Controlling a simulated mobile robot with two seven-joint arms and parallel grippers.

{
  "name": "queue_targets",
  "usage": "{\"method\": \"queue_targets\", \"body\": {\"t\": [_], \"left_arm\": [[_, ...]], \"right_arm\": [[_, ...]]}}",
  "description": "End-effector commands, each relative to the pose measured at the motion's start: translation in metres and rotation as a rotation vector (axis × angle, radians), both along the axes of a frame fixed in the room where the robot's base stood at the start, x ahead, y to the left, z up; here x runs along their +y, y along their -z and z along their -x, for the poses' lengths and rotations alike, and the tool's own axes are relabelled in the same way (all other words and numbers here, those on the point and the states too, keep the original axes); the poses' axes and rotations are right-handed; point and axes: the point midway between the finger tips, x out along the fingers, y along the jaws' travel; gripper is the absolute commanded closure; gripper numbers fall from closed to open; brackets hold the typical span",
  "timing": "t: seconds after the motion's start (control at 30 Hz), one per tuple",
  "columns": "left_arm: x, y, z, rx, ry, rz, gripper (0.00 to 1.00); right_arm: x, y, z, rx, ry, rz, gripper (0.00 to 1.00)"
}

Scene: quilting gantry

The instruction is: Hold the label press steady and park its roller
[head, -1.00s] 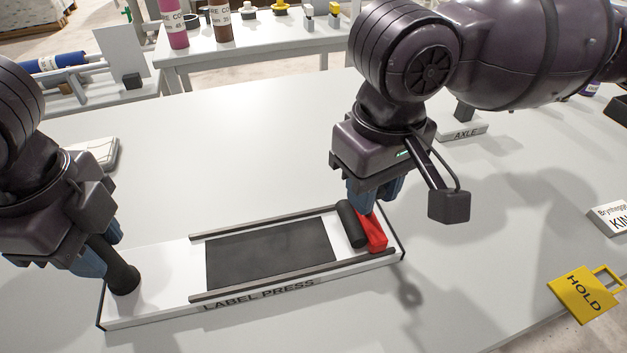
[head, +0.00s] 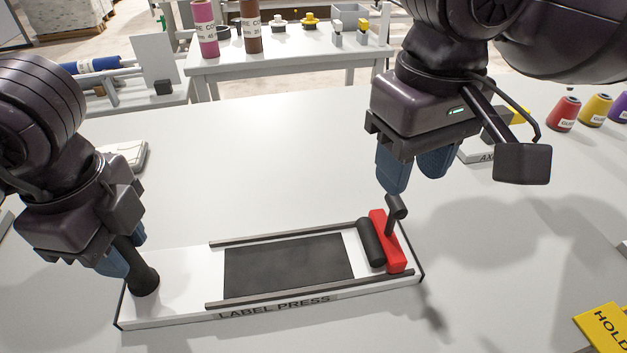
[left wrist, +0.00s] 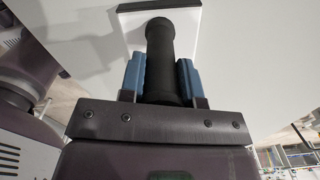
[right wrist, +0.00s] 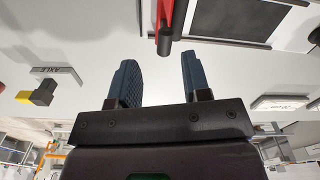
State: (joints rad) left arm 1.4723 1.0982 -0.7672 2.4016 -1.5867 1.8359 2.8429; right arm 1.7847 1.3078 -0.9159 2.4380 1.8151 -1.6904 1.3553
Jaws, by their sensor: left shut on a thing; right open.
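The label press (head: 185,290) is a white board on the table with a dark pad (head: 290,265) between two rails. Its black roller (head: 371,243) on a red carriage (head: 394,246) sits at the right end, beyond the pad. A dark handle (head: 397,207) stands up from the carriage. My left gripper (head: 128,262) is shut on the black post (head: 143,282) at the press's left end; the left wrist view shows the post (left wrist: 160,55) between both fingers. My right gripper (head: 415,172) is open and empty above the handle; the right wrist view shows the handle (right wrist: 164,42) ahead of the fingers, apart from them.
A yellow HOLD tag (head: 606,330) lies at the right front. An AXLE block (head: 480,153) and coloured cones (head: 565,114) stand at the back right. A pale object (head: 125,156) lies behind my left arm. The table behind the press is clear.

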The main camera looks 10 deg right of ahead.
Motion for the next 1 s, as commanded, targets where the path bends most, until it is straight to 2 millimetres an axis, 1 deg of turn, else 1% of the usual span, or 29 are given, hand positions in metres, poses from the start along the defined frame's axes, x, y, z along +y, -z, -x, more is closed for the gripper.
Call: {"method": "queue_targets", "body": {"t": [0.03,0.2,0.33,0.5,0.83,0.87,1.0], "left_arm": [[0.0,0.007,0.001,0.015,0.002,-0.002,1.0],[0.0,0.007,0.001,0.015,0.002,-0.002,1.0],[0.0,0.007,0.001,0.016,0.002,-0.001,1.0],[0.0,0.007,0.001,0.016,0.001,-0.001,1.0],[0.0,0.007,0.001,0.016,0.001,-0.001,1.0],[0.0,0.007,0.001,0.016,0.001,-0.001,0.65],[0.0,0.006,0.001,0.012,0.0,-0.001,0.43]], "right_arm": [[0.0,-0.007,-0.001,0.002,0.0,-0.001,0.56],[0.0,-0.032,-0.001,0.004,0.0,0.0,0.56],[-0.001,-0.044,-0.001,0.005,0.001,0.001,0.56],[-0.001,-0.049,0.0,0.006,0.0,0.001,0.56],[-0.001,-0.049,0.0,0.006,0.0,0.001,0.56],[-0.001,-0.049,0.0,0.006,0.0,0.001,0.56],[-0.001,-0.05,0.0,0.005,0.0,0.001,0.56]]}}
